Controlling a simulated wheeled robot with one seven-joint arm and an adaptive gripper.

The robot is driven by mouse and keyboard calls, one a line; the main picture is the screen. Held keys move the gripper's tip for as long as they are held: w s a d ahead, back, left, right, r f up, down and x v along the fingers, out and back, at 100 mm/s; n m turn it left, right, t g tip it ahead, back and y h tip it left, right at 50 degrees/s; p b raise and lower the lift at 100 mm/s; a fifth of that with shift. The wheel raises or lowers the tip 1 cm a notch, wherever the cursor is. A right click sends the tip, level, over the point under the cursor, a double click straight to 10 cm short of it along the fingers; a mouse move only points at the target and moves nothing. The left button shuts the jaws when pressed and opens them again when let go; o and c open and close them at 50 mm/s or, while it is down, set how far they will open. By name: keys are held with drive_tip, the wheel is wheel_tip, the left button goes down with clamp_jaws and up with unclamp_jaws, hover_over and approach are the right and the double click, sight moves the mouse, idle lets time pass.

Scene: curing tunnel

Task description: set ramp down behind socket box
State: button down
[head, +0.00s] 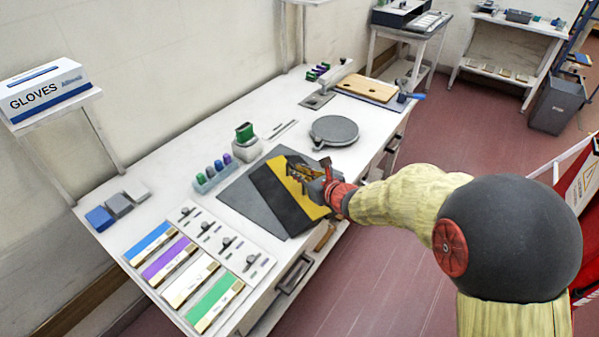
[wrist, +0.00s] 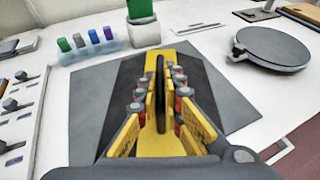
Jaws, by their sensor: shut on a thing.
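A black ramp with a yellow band (head: 270,186) lies over a grey mat (head: 238,197) on the white bench. It also shows in the wrist view (wrist: 181,48). My gripper (head: 303,180) is over the ramp. In the wrist view its yellow fingers (wrist: 160,80) close on a thin, dark upright part in line with the band. I cannot tell whether the ramp rests on the mat or is just above it. A pale blue box with several coloured pegs (head: 213,179), probably the socket box, stands left of the ramp. My fingers hide part of the ramp.
A white holder with a green top (head: 246,146) stands behind the mat. A round grey plate (head: 334,131) is to the right. Coloured strips (head: 178,272) and a switch panel (head: 228,243) lie at the near left. Bare bench shows near the back wall.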

drive_tip(key=shift+r, duration=0.15)
drive_tip(key=c, duration=2.3)
unclamp_jaws()
drive_tip(key=shift+f, duration=0.2)
drive_tip(key=shift+c, duration=0.2)
drive_tip(key=o, duration=0.4)
